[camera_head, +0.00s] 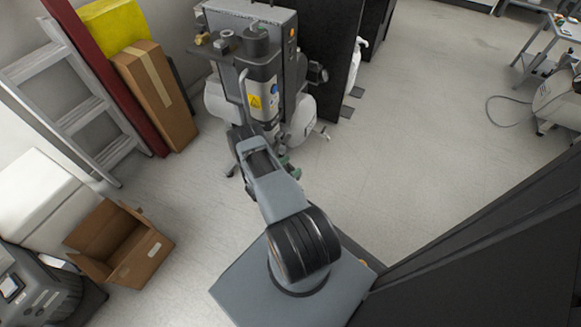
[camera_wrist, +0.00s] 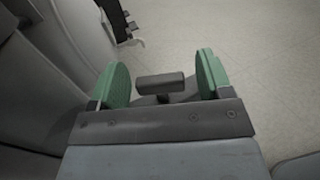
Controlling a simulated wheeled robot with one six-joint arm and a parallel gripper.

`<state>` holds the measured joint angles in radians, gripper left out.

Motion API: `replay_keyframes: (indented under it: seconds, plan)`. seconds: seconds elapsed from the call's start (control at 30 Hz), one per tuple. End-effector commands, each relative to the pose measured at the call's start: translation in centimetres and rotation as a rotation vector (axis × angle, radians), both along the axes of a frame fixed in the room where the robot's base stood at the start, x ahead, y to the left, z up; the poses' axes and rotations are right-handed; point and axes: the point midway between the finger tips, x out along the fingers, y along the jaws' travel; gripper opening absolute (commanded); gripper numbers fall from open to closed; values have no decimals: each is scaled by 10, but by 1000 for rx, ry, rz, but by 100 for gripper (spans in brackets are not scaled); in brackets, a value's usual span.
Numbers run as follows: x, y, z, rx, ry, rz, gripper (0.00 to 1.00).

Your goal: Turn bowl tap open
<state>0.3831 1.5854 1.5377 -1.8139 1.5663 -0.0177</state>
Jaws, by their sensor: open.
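The bowl tap shows in the wrist view as a dark grey bar-shaped handle (camera_wrist: 160,83) on a short stem. It lies between the two green finger pads of my gripper (camera_wrist: 163,70), with a gap visible on each side. The gripper is open. In the head view my gripper (camera_head: 289,168) is low at the front of the grey compressor unit (camera_head: 262,80), partly hidden by my arm. I cannot make out the tap there.
A ladder (camera_head: 65,95), a tall cardboard box (camera_head: 155,95) and an open carton (camera_head: 120,245) stand at the left. A black panel (camera_head: 325,45) stands behind the compressor.

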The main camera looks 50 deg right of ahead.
Motion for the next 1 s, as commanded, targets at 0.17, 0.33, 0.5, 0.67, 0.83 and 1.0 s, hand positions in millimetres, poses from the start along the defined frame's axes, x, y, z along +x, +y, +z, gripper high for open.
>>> replay_keyframes:
  seconds: [0.17, 0.33, 0.5, 0.67, 0.83, 1.0]
  plan:
    - [0, 0, 0, 0, 0, 0, 71]
    - [0, 0, 0, 0, 0, 0, 55]
    - [0, 0, 0, 0, 0, 0, 39]
    - [0, 0, 0, 0, 1, -1, 24]
    - [-1, 0, 1, -1, 4, 45, 23]
    - [-2, 0, 1, 0, 7, 208, 23]
